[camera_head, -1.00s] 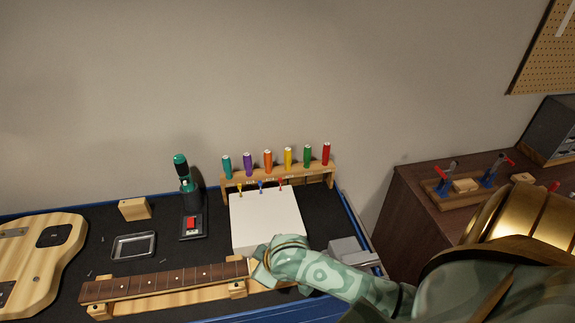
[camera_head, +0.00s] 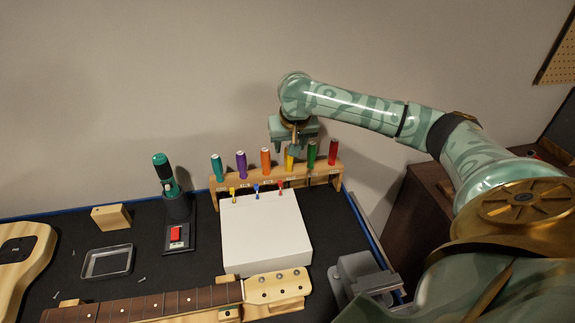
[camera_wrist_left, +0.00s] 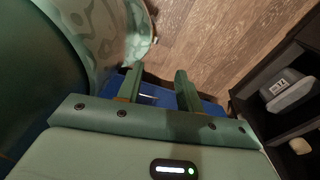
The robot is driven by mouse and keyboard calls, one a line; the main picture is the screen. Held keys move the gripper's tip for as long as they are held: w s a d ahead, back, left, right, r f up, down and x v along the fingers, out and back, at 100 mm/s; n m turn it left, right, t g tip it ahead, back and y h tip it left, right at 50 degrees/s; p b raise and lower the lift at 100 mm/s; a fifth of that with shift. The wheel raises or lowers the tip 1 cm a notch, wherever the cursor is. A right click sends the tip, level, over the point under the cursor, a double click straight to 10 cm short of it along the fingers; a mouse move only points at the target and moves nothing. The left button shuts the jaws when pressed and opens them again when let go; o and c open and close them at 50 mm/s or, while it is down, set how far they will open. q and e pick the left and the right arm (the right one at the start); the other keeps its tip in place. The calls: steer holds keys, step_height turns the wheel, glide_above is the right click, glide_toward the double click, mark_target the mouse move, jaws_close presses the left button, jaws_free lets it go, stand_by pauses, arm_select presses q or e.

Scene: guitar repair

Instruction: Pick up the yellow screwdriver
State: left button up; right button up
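The yellow screwdriver (camera_head: 290,163) stands upright in the wooden rack (camera_head: 338,183) at the back of the bench, between an orange one (camera_head: 265,161) and a green one (camera_head: 311,154). My right gripper (camera_head: 293,147) is right above it, pointing down with its fingers apart, around or just over the handle's top; contact is unclear. A small yellow-tipped tool (camera_head: 233,191) sits lower at the rack's front. My left gripper (camera_wrist_left: 158,88) shows only in the left wrist view, open and empty, with the floor and a blue surface beyond.
Teal (camera_head: 217,168), purple (camera_head: 241,163) and red (camera_head: 333,152) handles also stand in the rack. A white box (camera_head: 266,235) is in front of it. A guitar neck (camera_head: 150,304), a metal tray (camera_head: 107,262) and a green-topped tool on a stand (camera_head: 174,205) are nearby.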

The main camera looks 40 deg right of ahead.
mark_target(289, 159)
steer(key=b+x, duration=0.1)
steer(key=x, duration=0.2)
steer(key=shift+w+d+f, duration=0.1)
steer(key=shift+d+f, duration=0.1)
steer(key=shift+f, duration=0.15)
steer(key=shift+w+f, duration=0.2)
steer(key=shift+f, duration=0.25)
steer(key=b+x, duration=0.1)
steer(key=x, duration=0.1)
steer(key=b+x, duration=0.1)
steer(key=x, duration=0.1)
steer(key=shift+w+d+f+b, duration=0.15)
steer(key=shift+d+f+b, duration=0.15)
steer(key=shift+b, duration=0.05)
arm_select(q)
steer(key=f, duration=0.2)
steer(key=d+f, duration=0.1)
steer(key=f, duration=0.1)
steer(key=shift+w+d+f, duration=0.1)
steer(key=shift+w+d, duration=0.05)
arm_select(e)
steer(key=shift+r, duration=0.1)
steer(key=shift+c, duration=0.4)
jaws_close()
